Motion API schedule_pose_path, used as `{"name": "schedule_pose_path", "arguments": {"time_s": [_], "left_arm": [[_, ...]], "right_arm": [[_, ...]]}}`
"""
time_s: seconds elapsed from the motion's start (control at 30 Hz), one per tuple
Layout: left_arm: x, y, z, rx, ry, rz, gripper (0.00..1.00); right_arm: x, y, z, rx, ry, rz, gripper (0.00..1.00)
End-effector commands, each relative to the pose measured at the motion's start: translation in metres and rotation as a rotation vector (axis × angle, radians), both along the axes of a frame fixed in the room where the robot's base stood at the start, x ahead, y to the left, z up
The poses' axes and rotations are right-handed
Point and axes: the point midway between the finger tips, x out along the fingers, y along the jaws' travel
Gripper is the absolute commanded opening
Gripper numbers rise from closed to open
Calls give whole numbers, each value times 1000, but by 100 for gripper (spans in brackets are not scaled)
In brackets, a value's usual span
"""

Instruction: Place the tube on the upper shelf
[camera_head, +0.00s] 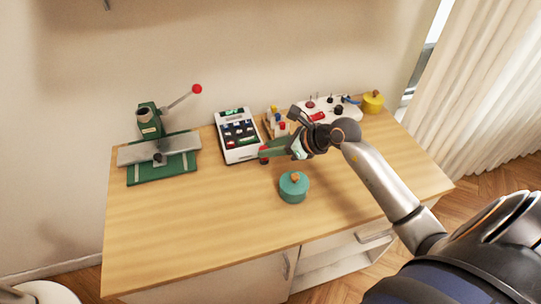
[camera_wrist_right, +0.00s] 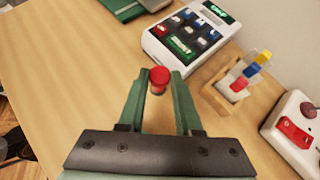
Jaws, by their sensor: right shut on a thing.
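The tube (camera_wrist_right: 159,78) shows its red cap between the fingertips of my right gripper (camera_wrist_right: 157,84) in the wrist view. In the head view, my right gripper (camera_head: 270,153) is above the wooden table, between the calculator-like device and the teal round container, with a bit of red at its tips. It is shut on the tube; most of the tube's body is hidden. An open shelf space (camera_head: 335,262) shows under the tabletop at the right, but I cannot tell whether it is the upper shelf. My left gripper is not in view.
On the table (camera_head: 190,230) stand a green press (camera_head: 150,125), a calculator-like device (camera_head: 238,135), a wooden rack with coloured tubes (camera_wrist_right: 240,80), a white control box (camera_wrist_right: 300,130), a teal container (camera_head: 293,188) and a yellow container (camera_head: 372,102). The front left tabletop is clear.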

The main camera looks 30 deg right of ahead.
Motion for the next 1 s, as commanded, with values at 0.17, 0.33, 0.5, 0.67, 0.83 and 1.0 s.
{"name": "schedule_pose_path", "arguments": {"time_s": [0.17,0.33,0.5,0.67,0.83,1.0], "left_arm": [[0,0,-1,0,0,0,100],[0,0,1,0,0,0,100],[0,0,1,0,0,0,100],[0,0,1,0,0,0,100],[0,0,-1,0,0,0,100],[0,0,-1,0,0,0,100]], "right_arm": [[7,-3,-11,4,1,-1,0],[7,-3,-35,5,3,-1,0],[7,-4,-40,1,-1,0,0],[7,-4,-41,0,0,0,0],[7,-4,-43,1,0,1,38],[7,-4,-43,1,1,0,57]]}}
